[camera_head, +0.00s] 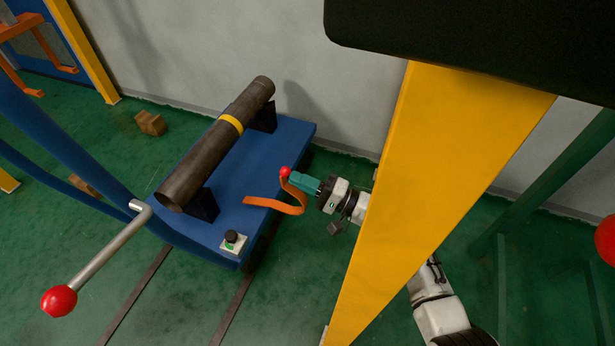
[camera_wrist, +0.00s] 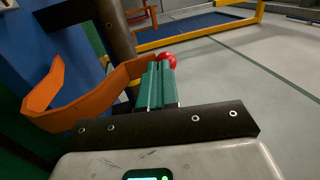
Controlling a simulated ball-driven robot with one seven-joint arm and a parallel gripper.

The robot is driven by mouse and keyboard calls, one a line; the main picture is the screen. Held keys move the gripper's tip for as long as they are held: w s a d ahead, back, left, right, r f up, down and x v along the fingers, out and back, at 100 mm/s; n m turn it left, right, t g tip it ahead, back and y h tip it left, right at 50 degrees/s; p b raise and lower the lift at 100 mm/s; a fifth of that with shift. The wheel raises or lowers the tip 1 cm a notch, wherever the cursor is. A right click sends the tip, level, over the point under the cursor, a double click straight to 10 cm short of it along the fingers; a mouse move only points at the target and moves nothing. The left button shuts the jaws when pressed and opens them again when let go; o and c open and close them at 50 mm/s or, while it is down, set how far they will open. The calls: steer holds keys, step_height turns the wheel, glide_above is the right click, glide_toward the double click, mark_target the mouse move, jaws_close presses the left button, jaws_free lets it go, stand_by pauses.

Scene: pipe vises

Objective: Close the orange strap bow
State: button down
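The orange strap bow (camera_head: 292,208) is a curved band at the right side of the blue vise bed, with a red ball (camera_head: 285,172) at its upper end. It stands swung out to the side, apart from the dark pipe (camera_head: 215,147). My gripper (camera_head: 299,181) has teal fingers close together at the ball end of the bow. In the wrist view the strap (camera_wrist: 92,103) runs from the left to the fingertips (camera_wrist: 158,75), and the red ball (camera_wrist: 168,61) shows just past them. The fingers look shut on the strap's end; the contact itself is partly hidden.
The pipe, with a yellow band (camera_head: 231,122), rests on black supports on the blue bed (camera_head: 262,165). A lever with a red knob (camera_head: 59,301) juts out front left. A button box (camera_head: 233,241) sits at the bed's corner. A yellow post (camera_head: 440,170) hides part of my arm.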

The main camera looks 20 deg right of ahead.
steer(key=shift+w+a+r+g+h+p, duration=0.15)
steer(key=shift+w+a+r+p, duration=0.05)
steer(key=shift+r+p, duration=0.3)
steer(key=shift+w+a+r+g+h+p, duration=0.15)
steer(key=shift+r+p, duration=0.25)
steer(key=shift+p, duration=0.15)
steer(key=w+a+r+g+h+p, duration=0.1)
steer(key=w+a+r+p, duration=0.2)
steer(key=w+a+p, duration=0.1)
steer(key=shift+r+p, duration=0.15)
steer(key=shift+p, duration=0.15)
steer(key=shift+d, duration=0.1)
